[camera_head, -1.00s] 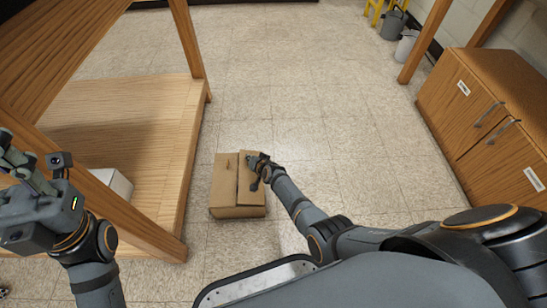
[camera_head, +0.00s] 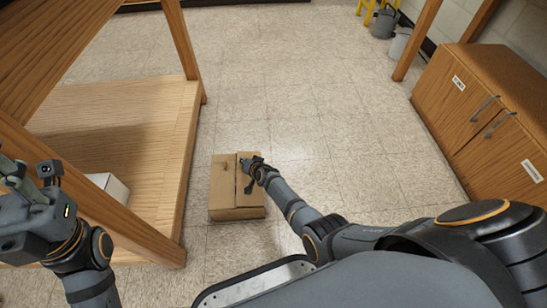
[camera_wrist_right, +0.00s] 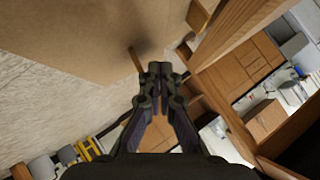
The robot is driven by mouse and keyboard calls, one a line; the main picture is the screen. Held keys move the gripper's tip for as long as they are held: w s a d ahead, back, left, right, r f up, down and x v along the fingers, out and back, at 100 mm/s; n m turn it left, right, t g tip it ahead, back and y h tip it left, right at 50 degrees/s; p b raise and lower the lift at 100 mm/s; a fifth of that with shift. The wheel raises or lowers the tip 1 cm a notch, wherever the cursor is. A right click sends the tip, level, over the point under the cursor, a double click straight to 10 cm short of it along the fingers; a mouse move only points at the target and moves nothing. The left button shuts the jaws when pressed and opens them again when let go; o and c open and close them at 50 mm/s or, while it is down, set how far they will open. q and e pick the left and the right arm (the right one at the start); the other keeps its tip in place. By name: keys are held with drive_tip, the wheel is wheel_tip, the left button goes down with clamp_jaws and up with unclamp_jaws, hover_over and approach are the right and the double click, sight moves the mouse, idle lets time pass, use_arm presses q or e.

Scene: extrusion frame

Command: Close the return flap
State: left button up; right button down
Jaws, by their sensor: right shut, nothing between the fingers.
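A brown cardboard box (camera_head: 223,188) sits on the tiled floor, with its top flaps lying nearly flat and a seam between them. My right gripper (camera_head: 247,163) is at the far part of the box top, on the right of the seam, shut and empty. In the right wrist view the shut fingertips (camera_wrist_right: 160,70) are close to a broad cardboard surface (camera_wrist_right: 90,35); I cannot tell whether they touch it. My left gripper (camera_head: 15,170) is at the left edge of the head view, away from the box, its fingers partly cut off.
A wooden shelf frame (camera_head: 190,110) stands left of the box, with a white box (camera_head: 110,185) on its low deck. A wooden cabinet (camera_head: 450,105) stands at the right. Buckets (camera_head: 384,22) and a yellow stool are at the back. Open floor lies beyond the box.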

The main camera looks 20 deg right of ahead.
drive_tip(key=shift+r+p, duration=0.85)
